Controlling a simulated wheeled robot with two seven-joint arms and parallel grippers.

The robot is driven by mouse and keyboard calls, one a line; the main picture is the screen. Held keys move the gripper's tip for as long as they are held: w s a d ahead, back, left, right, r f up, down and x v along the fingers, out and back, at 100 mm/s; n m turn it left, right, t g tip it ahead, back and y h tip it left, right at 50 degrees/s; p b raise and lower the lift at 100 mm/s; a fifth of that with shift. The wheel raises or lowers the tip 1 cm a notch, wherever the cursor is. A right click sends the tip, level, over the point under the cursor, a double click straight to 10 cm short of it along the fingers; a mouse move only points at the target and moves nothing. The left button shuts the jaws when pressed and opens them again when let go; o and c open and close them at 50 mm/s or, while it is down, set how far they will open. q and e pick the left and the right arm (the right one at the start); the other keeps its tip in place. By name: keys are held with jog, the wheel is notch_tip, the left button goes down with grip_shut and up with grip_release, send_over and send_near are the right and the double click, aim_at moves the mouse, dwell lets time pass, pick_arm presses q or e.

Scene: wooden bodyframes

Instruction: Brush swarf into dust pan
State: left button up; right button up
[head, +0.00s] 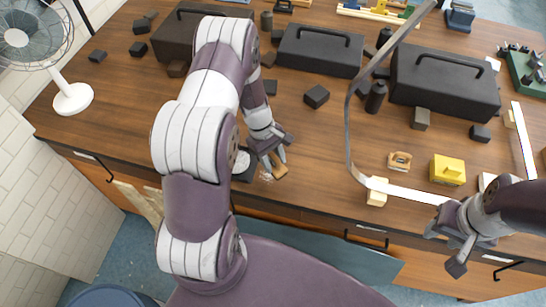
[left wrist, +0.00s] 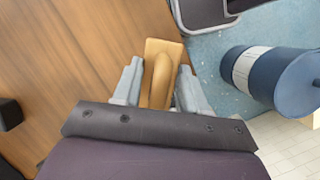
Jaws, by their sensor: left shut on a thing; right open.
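My left gripper (head: 272,158) is shut on a wooden brush (head: 280,171) near the table's front edge. In the left wrist view the brush's tan handle (left wrist: 161,80) sits between the two grey fingers (left wrist: 160,88). A small pale patch that looks like swarf (head: 266,176) lies on the table just left of the brush. A dark object, probably the dust pan (head: 248,174), is left of that, with whitish matter on it; my left arm hides part of it. My right gripper (head: 456,248) is open and empty, at the front edge on the right.
Black toolboxes (head: 320,52) and several dark blocks (head: 316,96) stand further back. A grey curved strip (head: 349,130) rises from the table. A yellow box (head: 447,170) and a wooden plane (head: 399,161) lie on the right. A fan (head: 73,98) stands at the left. A blue bin (left wrist: 275,80) stands on the floor.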

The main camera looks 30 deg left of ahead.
aim_at(273, 169)
pick_arm(q)
jog(key=shift+f, duration=0.5)
jog(key=f+b, duration=0.1)
jog(key=a+f+b, duration=0.1)
jog(key=shift+w+f, duration=0.15)
jog(key=shift+f, duration=0.15)
jog(key=shift+b+x, duration=1.05)
jog(key=shift+b, duration=0.05)
notch_tip(273, 169, down, 2)
jog(key=shift+a+f+b, duration=0.15)
jog(key=shift+b, duration=0.8)
pick_arm(e)
notch_tip(273, 169, down, 6)
jog(key=f, duration=0.1)
pick_arm(q)
notch_tip(273, 169, up, 4)
jog(key=p, duration=0.3)
notch_tip(273, 169, up, 3)
jog(key=p, duration=0.2)
jog(key=shift+f+p, duration=0.15)
jog(key=shift+p, duration=0.25)
jog(key=shift+r+p, duration=0.4)
jog(key=shift+r, duration=0.2)
pick_arm(e)
notch_tip(273, 169, up, 7)
jog(key=shift+a, duration=0.3)
